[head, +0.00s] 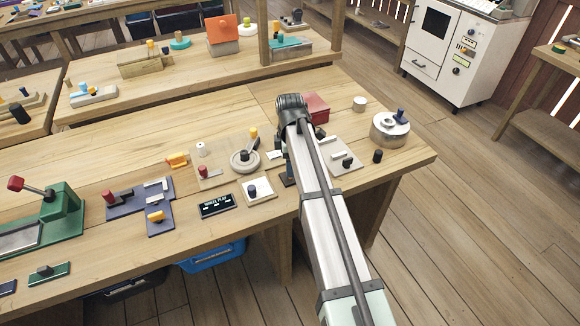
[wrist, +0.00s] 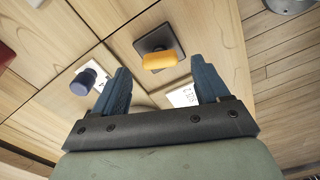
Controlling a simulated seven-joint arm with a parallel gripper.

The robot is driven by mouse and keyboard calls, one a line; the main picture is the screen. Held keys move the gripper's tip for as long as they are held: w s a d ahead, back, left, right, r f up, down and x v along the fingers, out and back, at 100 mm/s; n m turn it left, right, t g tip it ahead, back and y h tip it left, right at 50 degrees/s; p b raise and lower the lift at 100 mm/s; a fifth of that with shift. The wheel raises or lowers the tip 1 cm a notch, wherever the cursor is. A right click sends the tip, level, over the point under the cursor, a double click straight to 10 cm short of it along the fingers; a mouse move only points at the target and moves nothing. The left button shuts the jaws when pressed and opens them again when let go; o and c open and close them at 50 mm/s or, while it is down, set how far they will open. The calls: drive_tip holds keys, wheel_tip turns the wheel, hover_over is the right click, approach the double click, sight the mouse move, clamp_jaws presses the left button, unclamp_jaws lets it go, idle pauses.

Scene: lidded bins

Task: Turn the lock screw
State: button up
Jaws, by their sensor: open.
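In the wrist view, an orange knob (wrist: 160,60) sits on a dark square plate (wrist: 150,40) on the wooden bench. It may be the lock screw, but I cannot tell for sure. My gripper (wrist: 158,78) is open, with its two blue-grey fingers apart and nothing between them. The orange knob appears just beyond the gap between the fingertips; the height between them is unclear. In the head view, my arm hides most of the gripper and what lies below it; only a dark part of my gripper (head: 287,172) shows beside the arm.
In the wrist view, a dark blue knob (wrist: 83,82) on a white plate stands close to the left finger. A white label card (wrist: 183,96) lies by the right finger. In the head view, a grey dial (head: 245,160), a red box (head: 317,107) and a round metal fixture (head: 390,130) stand nearby.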

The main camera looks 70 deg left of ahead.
drive_tip(key=shift+f, duration=1.45)
drive_tip(key=shift+c, duration=0.2)
drive_tip(key=c, duration=1)
